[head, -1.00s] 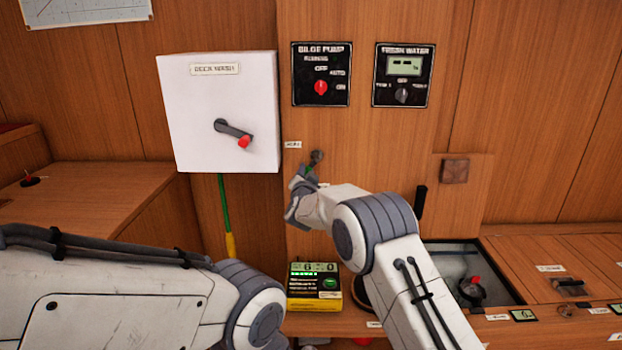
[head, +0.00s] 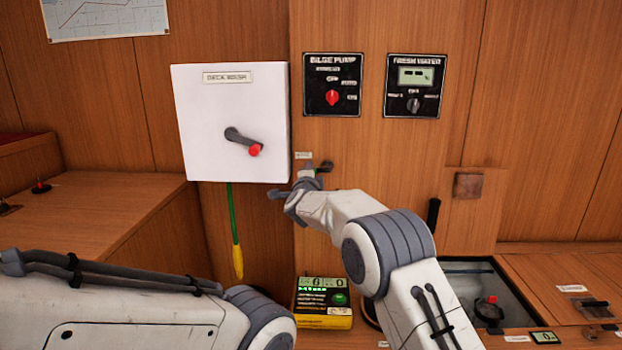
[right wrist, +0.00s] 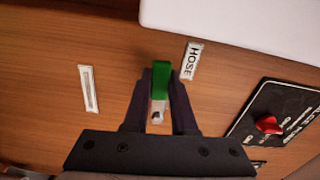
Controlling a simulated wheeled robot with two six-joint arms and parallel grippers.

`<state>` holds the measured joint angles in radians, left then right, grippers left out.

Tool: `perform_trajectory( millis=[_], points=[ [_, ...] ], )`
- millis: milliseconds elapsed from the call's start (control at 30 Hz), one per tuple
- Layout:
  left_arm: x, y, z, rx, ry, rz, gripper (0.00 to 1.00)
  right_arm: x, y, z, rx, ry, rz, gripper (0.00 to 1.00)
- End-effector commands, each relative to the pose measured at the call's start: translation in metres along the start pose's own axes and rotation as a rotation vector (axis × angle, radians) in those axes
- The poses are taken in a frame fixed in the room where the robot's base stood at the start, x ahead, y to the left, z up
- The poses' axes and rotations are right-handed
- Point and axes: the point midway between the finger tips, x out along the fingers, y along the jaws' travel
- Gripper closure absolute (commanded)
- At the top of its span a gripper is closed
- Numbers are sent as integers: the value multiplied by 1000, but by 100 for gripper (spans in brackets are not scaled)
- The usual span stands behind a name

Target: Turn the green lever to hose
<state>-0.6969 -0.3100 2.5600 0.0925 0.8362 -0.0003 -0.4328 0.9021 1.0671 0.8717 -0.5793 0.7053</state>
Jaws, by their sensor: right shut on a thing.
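The green lever (right wrist: 160,88) is between the two fingers of my right gripper (head: 308,172) in the right wrist view, and the fingers are shut on it. Its green end lies beside the white HOSE label (right wrist: 192,60) and points toward the white box at the top of that view. Its metal pivot end shows between the finger bases. In the head view my gripper hides the lever, just under the small label (head: 303,156). My left arm crosses the lower left of the head view, but its gripper does not show.
The white DECK WASH box (head: 215,130) with a red-tipped handle is left of my right gripper. A green and yellow line (head: 232,215) hangs below it. BILGE PUMP (head: 332,85) and FRESH WATER (head: 415,85) panels are above. A yellow-black device (head: 324,302) stands below.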

Motion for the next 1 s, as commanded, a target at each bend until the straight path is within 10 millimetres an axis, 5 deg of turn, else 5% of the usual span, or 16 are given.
perform_trajectory(
  millis=[767, 800, 833, 867, 1000],
  points=[
    [5, 0, 0, 0, 0, 0, 38, 0, -4, -1, 101, 2, 1, 100],
    [5, 0, 0, 0, 0, 0, 38, 0, -4, -1, 101, 2, 1, 64],
    [5, 0, 0, 0, 0, 0, 38, 0, -4, -1, 101, 2, 1, 52],
    [5, 0, 0, 0, 0, 0, 38, 0, -4, -1, 100, 2, 1, 45],
    [5, 0, 0, 0, 0, 0, 38, 0, -5, 0, 99, 1, 0, 45]
  ],
)
